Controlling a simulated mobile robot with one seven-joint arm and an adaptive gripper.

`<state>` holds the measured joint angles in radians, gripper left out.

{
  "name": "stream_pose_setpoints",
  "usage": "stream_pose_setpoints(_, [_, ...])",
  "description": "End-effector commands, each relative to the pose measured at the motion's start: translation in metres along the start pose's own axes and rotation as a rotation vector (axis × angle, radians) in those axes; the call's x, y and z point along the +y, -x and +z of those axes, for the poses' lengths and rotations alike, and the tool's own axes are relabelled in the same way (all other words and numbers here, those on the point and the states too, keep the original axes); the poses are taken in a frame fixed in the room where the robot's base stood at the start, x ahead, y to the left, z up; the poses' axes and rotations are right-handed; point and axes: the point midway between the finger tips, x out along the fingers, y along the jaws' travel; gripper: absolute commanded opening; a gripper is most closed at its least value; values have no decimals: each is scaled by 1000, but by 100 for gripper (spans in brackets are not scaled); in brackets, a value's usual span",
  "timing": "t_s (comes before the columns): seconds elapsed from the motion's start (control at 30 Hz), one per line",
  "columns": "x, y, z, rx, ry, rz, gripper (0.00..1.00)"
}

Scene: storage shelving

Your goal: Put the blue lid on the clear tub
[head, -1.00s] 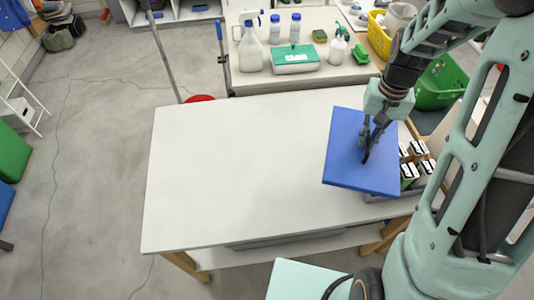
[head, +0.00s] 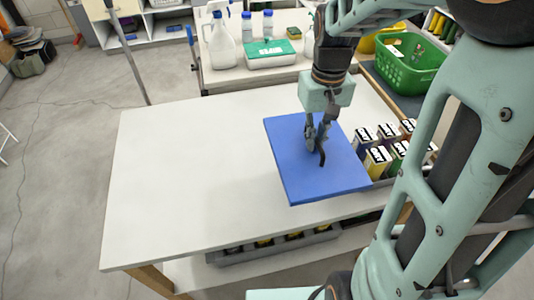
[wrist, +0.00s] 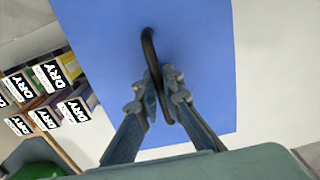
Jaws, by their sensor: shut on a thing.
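The blue lid (head: 312,180) is a flat square panel with a dark curved handle (wrist: 148,50) on top. My gripper (head: 318,145) is shut on that handle from above. In the head view the lid appears over the right part of the white table; its height above the top is hard to judge. The wrist view shows the lid (wrist: 200,60) beyond the closed fingers (wrist: 161,88). I cannot pick out an uncovered clear tub; the lid hides the table under it. A whitish tub with a green lid (head: 270,48) stands on the back bench.
Several cartons marked DRY (head: 378,158) stand close to the lid's right side. The left of the white table (head: 180,180) is bare. A long grey bin (head: 275,250) holds things on the lower shelf. A green basket (head: 408,68) stands behind right.

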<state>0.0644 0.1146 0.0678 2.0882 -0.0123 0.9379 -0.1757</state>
Motion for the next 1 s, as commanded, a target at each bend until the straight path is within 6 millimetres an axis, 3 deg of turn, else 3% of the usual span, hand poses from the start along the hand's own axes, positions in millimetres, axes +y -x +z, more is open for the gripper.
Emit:
stream_pose_setpoints(0.23, [-6,-9,-5,-2,19,4,0])
stream_pose_setpoints(0.63, [-51,-47,-76,-4,19,3,0])
stream_pose_setpoints(0.8, [-63,-78,-96,-4,16,3,0])
stream_pose_setpoints(1.0, [-70,-95,-110,-1,15,4,0])
